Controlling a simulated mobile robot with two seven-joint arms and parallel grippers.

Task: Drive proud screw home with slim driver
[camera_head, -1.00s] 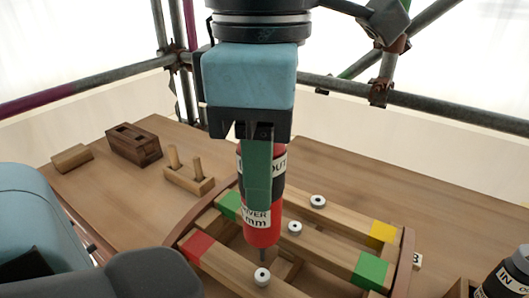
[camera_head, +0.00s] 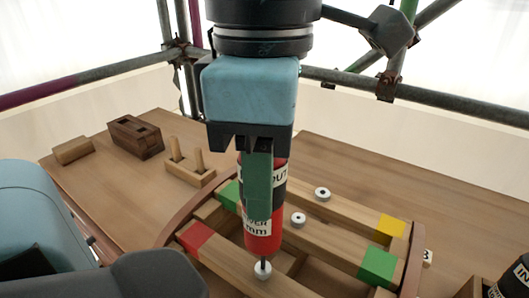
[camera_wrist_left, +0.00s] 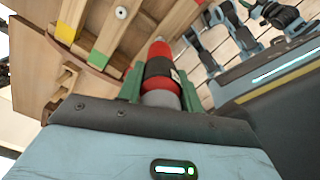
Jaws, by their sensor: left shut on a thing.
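My left gripper (camera_head: 258,158) points down and is shut on a red and black driver (camera_head: 262,236) with white labels. The driver is upright, its thin shaft meeting the pale round screw head (camera_head: 263,270) on the nearest wooden bar. I cannot tell whether the tip is seated in it. Two more pale round heads sit on the bars behind, one in the middle (camera_head: 298,220) and one farther back (camera_head: 322,194). My right gripper is not in view.
The wooden frame has red (camera_head: 195,237), green (camera_head: 377,265) and yellow (camera_head: 391,228) bar ends. A dark slotted block (camera_head: 136,138), a small block (camera_head: 73,151) and a two-peg block (camera_head: 190,170) stand at the back left. A black labelled item (camera_head: 510,280) is at lower right. Scaffold pipes run behind.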

